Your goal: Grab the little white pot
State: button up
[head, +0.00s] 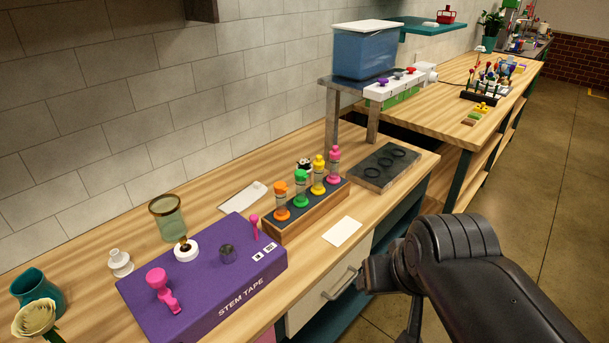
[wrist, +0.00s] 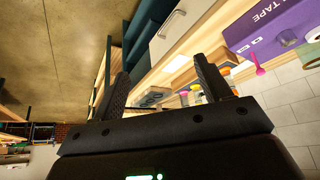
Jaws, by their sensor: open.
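A little white pot (head: 120,263) with a narrower neck and flared rim stands upright on the wooden counter, at the left in the head view. It is just left of the purple stem tape box (head: 225,290). I cannot make it out in the wrist view. My gripper (wrist: 162,66) is open and empty in the wrist view, its two dark fingers spread apart. In the head view my arm is at the lower right, in front of the counter's drawer and well away from the pot.
A green glass with a gold rim (head: 168,220) stands behind the pot. A teal jug (head: 38,288) and a cream paper flower (head: 36,318) are at its left. Pink items and a white round piece (head: 186,249) sit on the box. A wooden rack (head: 308,212) holds several coloured-top tubes.

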jog(key=shift+o, duration=0.3)
jog(key=w+r, duration=0.6)
jog(key=w, duration=0.6)
jog(key=m+g+h, duration=0.1)
jog(key=m, duration=0.2)
send_over(303, 161)
jog(key=s, duration=0.3)
notch_tip(303, 161, down, 12)
jog(key=x, duration=1)
jog(key=shift+s+a+f, duration=0.1)
jog(key=shift+a, duration=0.1)
jog(key=shift+c, duration=0.4)
jog(key=c, duration=1.2)
